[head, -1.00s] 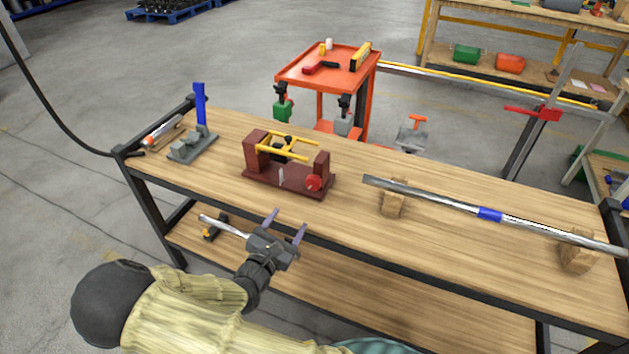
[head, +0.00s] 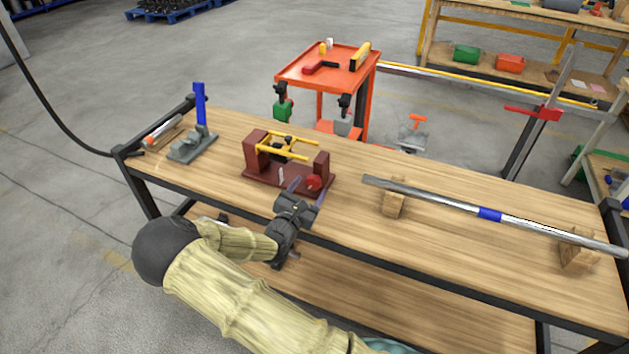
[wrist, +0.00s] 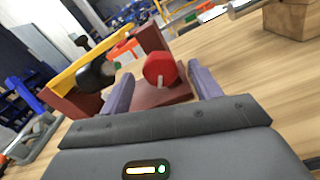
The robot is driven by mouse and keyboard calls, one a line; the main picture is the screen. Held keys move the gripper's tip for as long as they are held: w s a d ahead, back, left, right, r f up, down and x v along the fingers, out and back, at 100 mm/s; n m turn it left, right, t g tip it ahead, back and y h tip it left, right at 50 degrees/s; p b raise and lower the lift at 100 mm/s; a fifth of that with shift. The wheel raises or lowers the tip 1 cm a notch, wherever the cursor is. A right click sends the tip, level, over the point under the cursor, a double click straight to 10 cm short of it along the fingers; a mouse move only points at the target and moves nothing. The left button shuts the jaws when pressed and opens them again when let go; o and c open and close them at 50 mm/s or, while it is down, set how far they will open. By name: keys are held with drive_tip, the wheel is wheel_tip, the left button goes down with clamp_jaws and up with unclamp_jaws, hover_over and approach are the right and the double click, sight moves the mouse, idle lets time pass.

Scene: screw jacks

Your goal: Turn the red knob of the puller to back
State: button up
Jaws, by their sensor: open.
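The puller (head: 262,176) is a dark red frame with yellow bars, standing on the wooden bench towards the left. Its red knob (head: 313,182) is at the front right end of the frame, facing my gripper. The wrist view shows the red knob (wrist: 160,69) as a round disc with a pale mark at its lower middle. My gripper (head: 307,188) is open at the puller's near side, at the knob. In the wrist view the fingers of my gripper (wrist: 162,88) are spread left and right of the knob, with gaps; contact is not visible.
A grey device with a blue upright handle (head: 200,105) stands left of the puller. A long metal bar (head: 440,199) rests on wooden blocks (head: 393,205) at the right. The bench top (head: 350,221) between them is clear. A red cart (head: 320,78) stands behind.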

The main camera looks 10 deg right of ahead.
sight(312, 184)
drive_tip(key=x, duration=0.4)
drive_tip(key=shift+w+d, duration=0.1)
drive_tip(key=shift+w, duration=0.1)
drive_tip(key=c, duration=1)
drive_tip(key=shift+o, duration=0.2)
drive_tip(key=shift+r+n+p, duration=0.25)
drive_tip(key=shift+n+p, duration=0.55)
drive_tip(key=shift+p, duration=0.45)
drive_tip(key=shift+f+n+p, duration=0.1)
drive_tip(key=shift+n+p, duration=0.5)
drive_tip(key=shift+f, duration=0.15)
